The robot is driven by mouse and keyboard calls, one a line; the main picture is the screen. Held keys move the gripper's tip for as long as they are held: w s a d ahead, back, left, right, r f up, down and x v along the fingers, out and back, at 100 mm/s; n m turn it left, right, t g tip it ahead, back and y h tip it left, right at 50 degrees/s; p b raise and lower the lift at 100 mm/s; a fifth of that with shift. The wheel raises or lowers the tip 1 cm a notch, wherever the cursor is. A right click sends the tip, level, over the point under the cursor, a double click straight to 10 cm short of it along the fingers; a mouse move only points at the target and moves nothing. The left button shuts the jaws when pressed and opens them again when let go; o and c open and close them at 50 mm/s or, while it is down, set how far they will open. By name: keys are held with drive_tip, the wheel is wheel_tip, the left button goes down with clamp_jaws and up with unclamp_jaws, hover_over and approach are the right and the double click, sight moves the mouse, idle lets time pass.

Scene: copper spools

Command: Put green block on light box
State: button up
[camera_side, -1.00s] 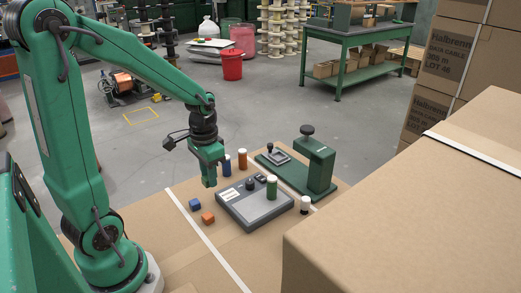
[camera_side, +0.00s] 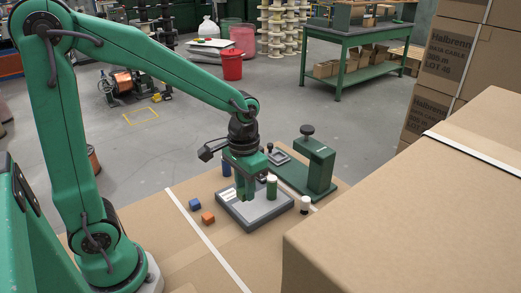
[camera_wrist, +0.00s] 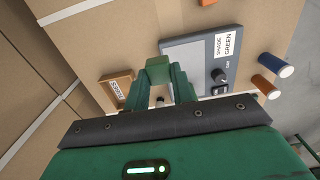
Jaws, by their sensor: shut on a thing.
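The green block (camera_wrist: 158,70) is between my fingertips in the wrist view. My gripper (camera_side: 245,194) is shut on it, pointing down over the light box. The block is hard to separate from my green fingers in the side view. The light box (camera_side: 222,198) is a grey case with a pale top panel. In the wrist view the light box (camera_wrist: 195,50) carries a "SHADE GREEN" label and a dark knob. My fingers hide part of the panel. I cannot tell whether the block touches it.
A green press-like stand (camera_side: 319,167) is behind. A large carton (camera_side: 420,200) fills the right foreground.

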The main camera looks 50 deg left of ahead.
drive_tip(key=d+r, duration=0.1)
drive_tip(key=d, duration=0.5)
drive_tip(key=shift+a, duration=0.1)
hover_over(253, 207)
wheel_tip(253, 207, down, 7)
drive_tip(key=shift+r, duration=0.1)
drive_tip(key=shift+f, duration=2.05)
drive_tip(key=shift+f, duration=0.15)
drive_tip(key=o, duration=1)
drive_tip(key=shift+c, duration=0.2)
drive_tip(key=shift+r, duration=0.2)
wheel_tip(253, 207, up, 12)
